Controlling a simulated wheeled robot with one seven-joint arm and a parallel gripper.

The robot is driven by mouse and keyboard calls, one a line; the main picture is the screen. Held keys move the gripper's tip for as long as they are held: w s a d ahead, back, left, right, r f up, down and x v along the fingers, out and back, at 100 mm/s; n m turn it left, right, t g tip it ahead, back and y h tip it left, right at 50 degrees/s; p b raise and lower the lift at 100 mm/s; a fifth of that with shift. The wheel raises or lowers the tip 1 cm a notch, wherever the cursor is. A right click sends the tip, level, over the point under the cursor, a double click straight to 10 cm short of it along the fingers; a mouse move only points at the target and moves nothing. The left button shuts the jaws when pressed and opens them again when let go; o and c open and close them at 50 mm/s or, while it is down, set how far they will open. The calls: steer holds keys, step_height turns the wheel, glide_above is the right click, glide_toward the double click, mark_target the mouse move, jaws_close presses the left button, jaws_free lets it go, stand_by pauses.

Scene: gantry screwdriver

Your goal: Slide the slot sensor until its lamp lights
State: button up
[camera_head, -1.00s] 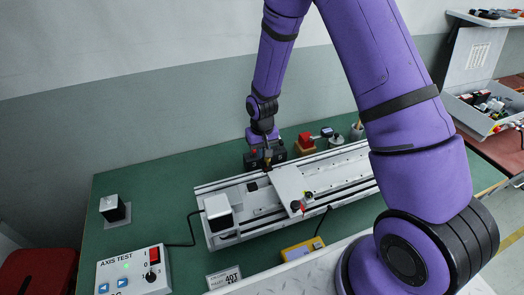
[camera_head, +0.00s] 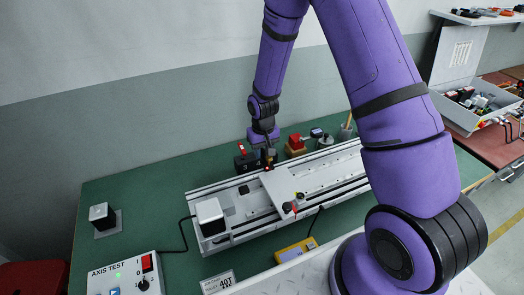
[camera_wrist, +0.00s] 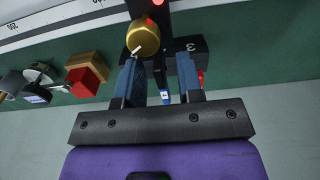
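The slot sensor (camera_wrist: 166,18) is a small dark body with a round brass knob (camera_wrist: 143,38) at the far edge of the gantry's rail. Its lamp (camera_head: 267,168) glows red in the head view, and a red light also shows at the top of the wrist view (camera_wrist: 158,2). My gripper (camera_wrist: 158,66) reaches down at the sensor, its two blue fingers spread apart, with the knob close by the left fingertip. Dark parts lie between and behind the fingers. I cannot tell whether the fingers press on the sensor. The gantry (camera_head: 230,241) has a white carriage plate (camera_head: 283,190) beside the sensor.
A black block marked 3 (camera_wrist: 193,45) stands behind the rail, close to my fingers. A red-topped block (camera_head: 295,143) stands further right. The axis test box (camera_head: 124,277) is front left, a yellow device (camera_head: 296,250) in front. The green bench at left (camera_head: 150,205) is mostly clear.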

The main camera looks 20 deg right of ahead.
step_height(320, 180, up, 11)
stand_by(0.8)
stand_by(0.4)
step_height(320, 180, up, 13)
steer(key=t, duration=0.2)
glide_above(263, 150)
steer(key=s+d, duration=0.1)
steer(key=s, duration=0.4)
steer(key=s+d+r, duration=0.1)
steer(key=s+r, duration=0.6)
steer(key=r, duration=0.2)
steer(key=s+r+t, duration=0.1)
steer(key=s+r, duration=0.1)
steer(key=s, duration=0.3)
steer(key=s+r+t, duration=0.1)
steer(key=s+r, duration=0.2)
steer(key=s, duration=0.3)
steer(key=s+d+r+t, duration=0.1)
steer(key=s+r, duration=0.1)
steer(key=s, duration=0.4)
steer(key=shift+r, duration=0.3)
